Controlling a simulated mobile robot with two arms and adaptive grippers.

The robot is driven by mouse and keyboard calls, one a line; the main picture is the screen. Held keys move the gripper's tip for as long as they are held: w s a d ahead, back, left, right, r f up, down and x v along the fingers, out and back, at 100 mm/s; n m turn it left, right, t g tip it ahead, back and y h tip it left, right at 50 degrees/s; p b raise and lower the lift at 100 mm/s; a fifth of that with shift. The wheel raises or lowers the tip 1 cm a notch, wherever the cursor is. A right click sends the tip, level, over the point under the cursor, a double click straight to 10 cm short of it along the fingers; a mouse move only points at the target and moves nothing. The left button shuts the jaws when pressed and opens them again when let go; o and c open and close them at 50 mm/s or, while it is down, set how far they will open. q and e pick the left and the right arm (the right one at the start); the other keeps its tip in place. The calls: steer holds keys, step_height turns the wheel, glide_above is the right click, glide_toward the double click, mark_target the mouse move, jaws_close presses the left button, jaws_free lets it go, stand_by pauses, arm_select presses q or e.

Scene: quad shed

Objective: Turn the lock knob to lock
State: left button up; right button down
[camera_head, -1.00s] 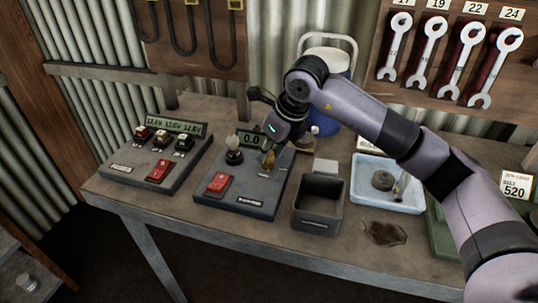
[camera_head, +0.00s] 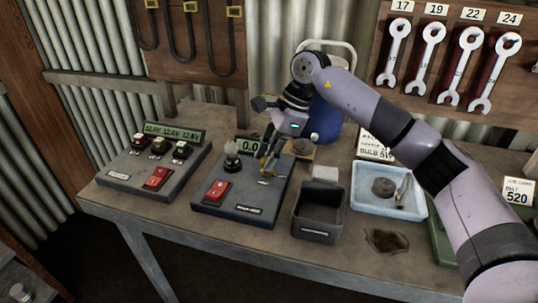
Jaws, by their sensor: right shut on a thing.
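My right gripper (camera_head: 268,167) points down at the right of the bulb, over the box's top. Its jaws are shut on the lock knob, which they mostly hide. I cannot make out which way the knob is turned. A small pale mark shows on the box just below the fingertips. My left gripper is not in view.
A second box with a red switch (camera_head: 158,177) stands left. A grey open bin (camera_head: 318,215) and a blue-white tray (camera_head: 388,204) with a round grey part stand right. A blue container (camera_head: 325,122) stands behind my wrist. Wrenches hang on the wall.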

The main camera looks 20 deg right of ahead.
steer(key=shift+w+n+g, duration=0.1)
steer(key=shift+n+g, duration=0.5)
steer(key=shift+n, duration=0.9)
steer(key=c, duration=1.3)
jaws_free()
steer(key=shift+d+r, duration=0.15)
steer(key=shift+r, duration=0.1)
steer(key=v, duration=1.1)
steer(key=shift+r, duration=0.25)
